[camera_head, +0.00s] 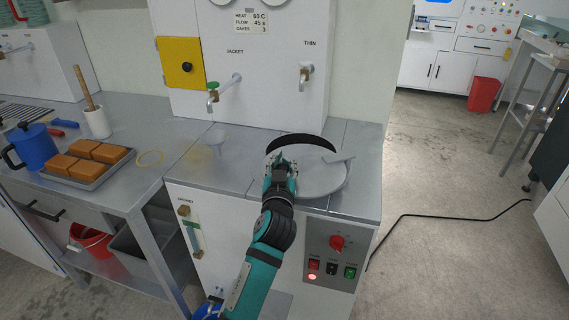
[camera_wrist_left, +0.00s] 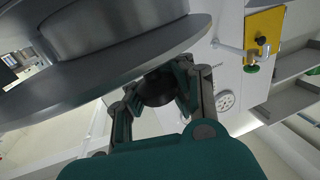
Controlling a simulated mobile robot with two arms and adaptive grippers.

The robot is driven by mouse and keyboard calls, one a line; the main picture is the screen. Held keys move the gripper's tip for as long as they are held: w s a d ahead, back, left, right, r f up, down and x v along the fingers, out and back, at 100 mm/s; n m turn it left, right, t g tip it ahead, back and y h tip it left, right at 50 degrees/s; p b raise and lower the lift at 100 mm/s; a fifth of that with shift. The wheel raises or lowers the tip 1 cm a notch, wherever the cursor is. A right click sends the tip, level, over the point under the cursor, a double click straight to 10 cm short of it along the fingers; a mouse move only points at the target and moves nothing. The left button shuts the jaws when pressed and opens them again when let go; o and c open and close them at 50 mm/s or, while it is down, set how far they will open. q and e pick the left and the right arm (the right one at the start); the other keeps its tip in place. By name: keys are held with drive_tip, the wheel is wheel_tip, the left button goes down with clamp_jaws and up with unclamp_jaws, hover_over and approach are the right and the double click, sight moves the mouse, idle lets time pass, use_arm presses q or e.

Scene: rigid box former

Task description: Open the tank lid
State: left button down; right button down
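The tank lid (camera_head: 322,182) is a flat grey disc on the steel counter block, with a pale bar-shaped piece (camera_head: 339,157) on its right side. A dark crescent (camera_head: 302,141) shows along its far edge. My left gripper (camera_head: 281,160) is at the lid's left side. In the left wrist view, which is roughly upside down, the lid's wide grey rim (camera_wrist_left: 150,57) runs close past the fingers of the left gripper (camera_wrist_left: 160,88). A dark shape sits between the fingers, and I cannot tell whether they grip anything. My right gripper is not in view.
Taps, one with a green handle (camera_head: 212,86), stick out from the white cabinet behind. A control panel (camera_head: 333,255) is on the front. A tray of orange blocks (camera_head: 88,162) lies farther left.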

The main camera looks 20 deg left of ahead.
use_arm(q)
drive_tip(key=c, duration=1.1)
unclamp_jaws()
drive_tip(key=shift+s+a+f, duration=0.1)
drive_tip(key=shift+s+a, duration=0.15)
drive_tip(key=shift+a, duration=0.45)
drive_tip(key=shift+o, duration=0.7)
drive_tip(key=shift+d+r, duration=0.2)
wheel_tip(320, 180, up, 10)
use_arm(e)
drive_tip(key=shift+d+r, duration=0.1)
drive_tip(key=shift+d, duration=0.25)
use_arm(q)
drive_tip(key=shift+a+f, duration=0.1)
drive_tip(key=shift+f, duration=0.05)
